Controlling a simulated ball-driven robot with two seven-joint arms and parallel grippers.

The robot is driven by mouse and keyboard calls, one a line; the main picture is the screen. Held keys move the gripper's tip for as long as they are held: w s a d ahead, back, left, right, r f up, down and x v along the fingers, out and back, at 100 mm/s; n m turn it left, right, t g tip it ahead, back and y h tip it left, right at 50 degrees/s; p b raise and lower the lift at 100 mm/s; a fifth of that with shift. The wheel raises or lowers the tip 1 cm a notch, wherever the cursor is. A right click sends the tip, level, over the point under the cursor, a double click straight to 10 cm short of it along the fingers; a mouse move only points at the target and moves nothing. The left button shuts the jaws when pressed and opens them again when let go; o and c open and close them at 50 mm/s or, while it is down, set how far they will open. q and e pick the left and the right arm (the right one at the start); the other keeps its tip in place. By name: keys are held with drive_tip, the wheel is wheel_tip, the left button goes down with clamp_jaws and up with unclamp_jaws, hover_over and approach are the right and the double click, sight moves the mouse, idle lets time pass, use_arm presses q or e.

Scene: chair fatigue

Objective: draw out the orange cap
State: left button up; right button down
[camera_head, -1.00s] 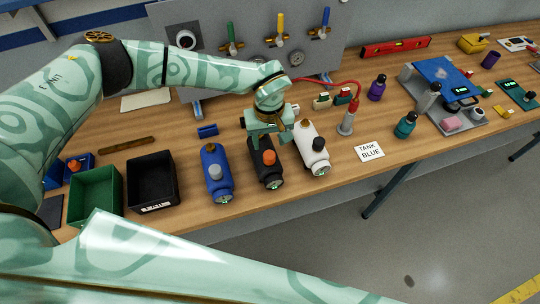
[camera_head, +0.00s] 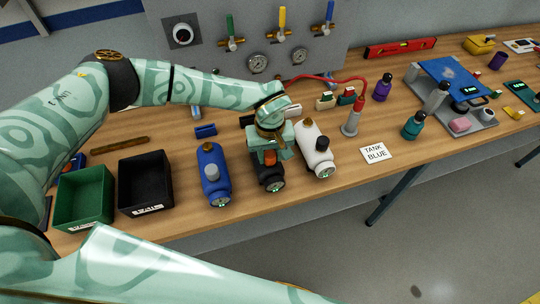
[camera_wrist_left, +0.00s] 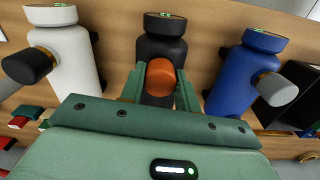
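The orange cap (camera_head: 270,158) sits on the side of a black tank (camera_head: 268,180) lying on the bench. In the left wrist view the cap (camera_wrist_left: 160,78) shows between the two fingertips of my left gripper (camera_wrist_left: 160,84), in front of the black tank (camera_wrist_left: 160,50). In the head view my left gripper (camera_head: 270,156) reaches down over the tank, one finger on each side of the cap. The fingers are apart and very close to the cap; firm contact cannot be made out. My right gripper is not in view.
A blue tank (camera_head: 214,180) lies to the left and a white tank (camera_head: 314,155) to the right, both close by. A black bin (camera_head: 143,209) and a green bin (camera_head: 80,224) stand further left. A gauge panel (camera_head: 210,60) stands behind.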

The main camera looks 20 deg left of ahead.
sight(270, 154)
use_arm(q)
drive_tip(key=shift+r+p, duration=1.2)
drive_tip(key=shift+r, duration=0.4)
drive_tip(key=shift+r, duration=0.1)
wheel_tip(270, 154, up, 4)
drive_tip(key=p, duration=0.3)
